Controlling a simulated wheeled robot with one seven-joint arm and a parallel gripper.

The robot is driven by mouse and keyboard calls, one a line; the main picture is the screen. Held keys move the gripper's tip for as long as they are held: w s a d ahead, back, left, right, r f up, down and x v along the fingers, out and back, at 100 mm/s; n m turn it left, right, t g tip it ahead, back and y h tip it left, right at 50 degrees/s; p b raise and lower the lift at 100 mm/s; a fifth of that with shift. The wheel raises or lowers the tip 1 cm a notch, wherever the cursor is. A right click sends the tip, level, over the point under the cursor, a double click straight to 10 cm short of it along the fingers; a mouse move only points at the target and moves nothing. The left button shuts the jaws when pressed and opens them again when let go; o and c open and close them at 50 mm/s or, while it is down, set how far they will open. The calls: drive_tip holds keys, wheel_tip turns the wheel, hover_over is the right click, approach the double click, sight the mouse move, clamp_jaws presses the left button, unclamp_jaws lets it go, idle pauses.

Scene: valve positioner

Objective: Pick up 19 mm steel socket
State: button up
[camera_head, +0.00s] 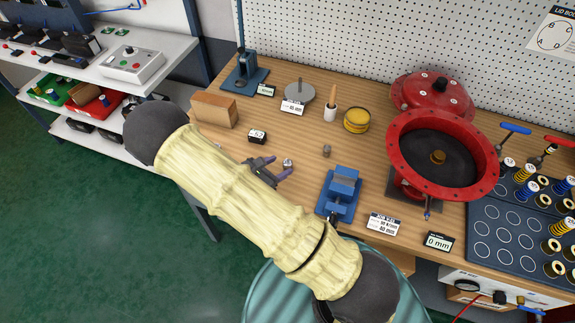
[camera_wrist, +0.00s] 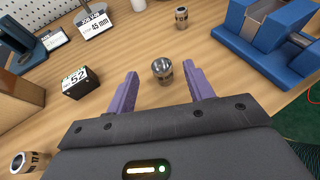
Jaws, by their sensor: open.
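A small steel socket (camera_wrist: 162,71) stands upright on the wooden bench, between and just ahead of my fingertips in the wrist view; its size mark is not readable. It also shows in the head view (camera_head: 288,163), beside my finger. My gripper (camera_wrist: 160,82) is open and empty, with purple fingers spread on either side of the socket. In the head view my gripper (camera_head: 273,170) is low over the bench, partly hidden by my arm. Another socket (camera_wrist: 181,17) stands farther off, and a socket marked 17 (camera_wrist: 23,162) stands at the lower left.
A blue vise (camera_head: 342,193) stands to the right of the socket. A small display reading 52 (camera_wrist: 80,82) and a wooden block (camera_head: 214,109) are on the left. A red valve actuator (camera_head: 440,155) stands farther right. The bench around the socket is clear.

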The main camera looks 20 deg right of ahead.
sight(287, 163)
drive_tip(key=p+x, duration=0.1)
drive_tip(key=x, duration=0.4)
drive_tip(key=shift+f, duration=0.1)
idle(0.3)
drive_tip(key=c, duration=1.1)
